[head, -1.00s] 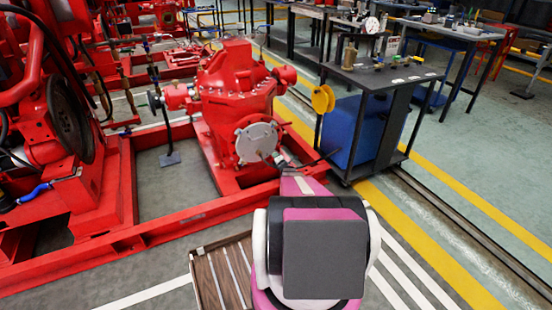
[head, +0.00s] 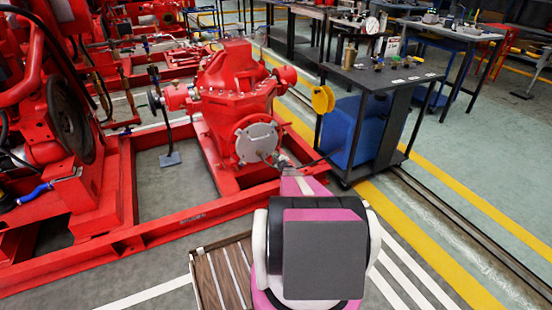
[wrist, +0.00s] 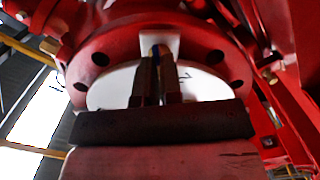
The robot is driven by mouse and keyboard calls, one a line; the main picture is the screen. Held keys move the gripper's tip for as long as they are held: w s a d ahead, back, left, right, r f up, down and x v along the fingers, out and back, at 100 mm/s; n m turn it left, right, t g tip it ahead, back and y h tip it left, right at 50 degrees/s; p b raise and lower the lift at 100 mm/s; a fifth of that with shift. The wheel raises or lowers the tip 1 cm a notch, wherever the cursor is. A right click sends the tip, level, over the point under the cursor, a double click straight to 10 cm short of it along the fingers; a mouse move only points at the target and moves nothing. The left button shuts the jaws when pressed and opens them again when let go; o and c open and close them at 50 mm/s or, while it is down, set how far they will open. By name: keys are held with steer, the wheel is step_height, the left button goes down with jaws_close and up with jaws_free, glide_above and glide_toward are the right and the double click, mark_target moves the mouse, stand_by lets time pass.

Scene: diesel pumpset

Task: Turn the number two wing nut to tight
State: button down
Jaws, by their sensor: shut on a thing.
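In the wrist view my gripper (wrist: 152,82) is shut, its two dark fingers close together in front of a round white cover plate (wrist: 205,84) on a red flange. A dark mark on the plate beside the fingers is partly covered, and I cannot read the number. In the head view the plate (head: 257,142) is on the front of the red pump casing (head: 238,95), with my gripper (head: 270,158) at its lower right.
Red frame rails (head: 190,211) run along the floor below the pump. A black cart (head: 385,75) with a blue bin (head: 358,130) stands to the right, with a yellow disc (head: 323,99) at its left edge. A slatted wooden pallet (head: 222,276) lies beside my base.

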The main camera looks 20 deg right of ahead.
steer(key=m, duration=1.8)
steer(key=m+y, duration=0.1)
steer(key=m, duration=0.8)
steer(key=shift+d+f+m, duration=0.1)
steer(key=shift+d+m, duration=0.15)
steer(key=shift+m, duration=0.05)
stand_by(0.3)
steer(key=c, duration=1.3)
jaws_free()
steer(key=shift+s, duration=0.1)
steer(key=s, duration=1)
steer(key=shift+s+d, duration=0.3)
